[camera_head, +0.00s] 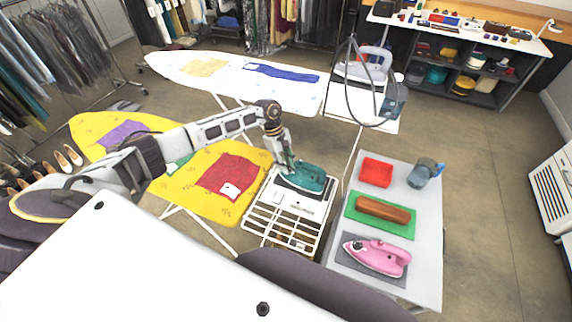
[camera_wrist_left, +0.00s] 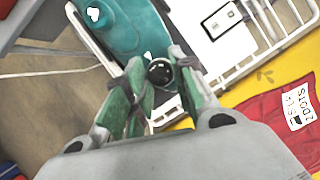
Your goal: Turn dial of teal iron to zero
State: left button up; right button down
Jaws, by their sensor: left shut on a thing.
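The teal iron (camera_head: 306,179) rests on the white rack (camera_head: 262,212) at the end of the yellow ironing board. It also shows at the top of the left wrist view (camera_wrist_left: 128,28). Its dial (camera_wrist_left: 160,72) is a round dark knob with small light marks. My left gripper (camera_head: 287,168) reaches down at the iron's left end. In the left wrist view my left gripper's green fingers (camera_wrist_left: 159,62) are shut on the dial, one finger on each side. The dial's setting is too small to read. My right gripper is not in view.
A red cloth (camera_head: 228,176) with a label lies on the yellow board (camera_head: 190,197). A white board (camera_head: 225,88) stands behind.

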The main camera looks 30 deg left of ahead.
pick_arm(q)
jog(key=n+t, duration=0.1)
jog(key=n, duration=0.1)
jog(key=shift+s+n+b, duration=0.1)
jog(key=shift+n+b, duration=0.2)
jog(key=shift+b, duration=0.05)
jog(key=n+t, duration=0.1)
jog(key=n, duration=0.2)
jog(key=shift+s, duration=0.15)
jog(key=shift+s+n+t+b, duration=0.15)
jog(key=shift+n+t, duration=0.3)
jog(key=shift+n, duration=0.55)
jog(key=shift+w+n+t+b, duration=0.15)
jog(key=shift+n+t, duration=0.3)
jog(key=shift+n, duration=0.55)
jog(key=shift+s+d+n+t+y, duration=0.1)
jog(key=shift+n+t+y, duration=0.15)
jog(key=shift+n, duration=0.55)
jog(key=shift+s+d+n+t+y, duration=0.15)
jog(key=shift+n+y, duration=0.1)
jog(key=shift+n, duration=0.55)
jog(key=shift+a, duration=0.1)
jog(key=o, duration=1.1)
jog(key=shift+c, duration=0.2)
